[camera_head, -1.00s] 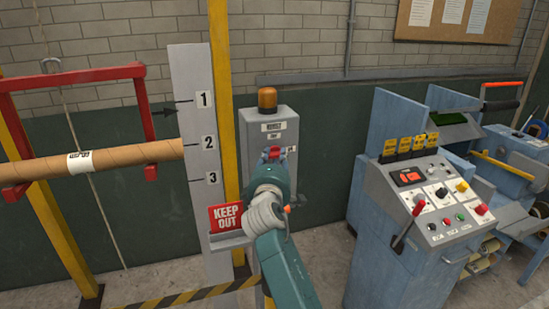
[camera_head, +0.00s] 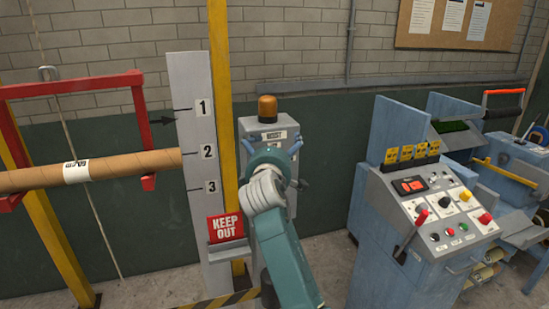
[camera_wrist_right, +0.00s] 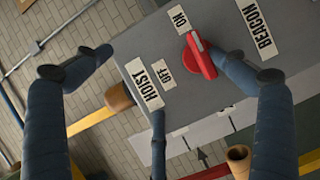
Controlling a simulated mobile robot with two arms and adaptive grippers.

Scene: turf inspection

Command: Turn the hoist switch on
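The end of the switch with a pale mark lies close to the ON label. My right gripper (camera_head: 271,148) is in front of the box and hides the switch in the head view. In the right wrist view its blue fingers (camera_wrist_right: 155,68) are spread wide. One fingertip is right beside the switch; I cannot tell whether it touches. My left gripper is not in view.
A red KEEP OUT sign (camera_head: 226,226) stands left of my right arm, by the numbered grey board (camera_head: 193,130). A cardboard roll (camera_head: 120,163) hangs in a red frame at left. A blue control console (camera_head: 410,235) stands at right. Floor shows between box and console.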

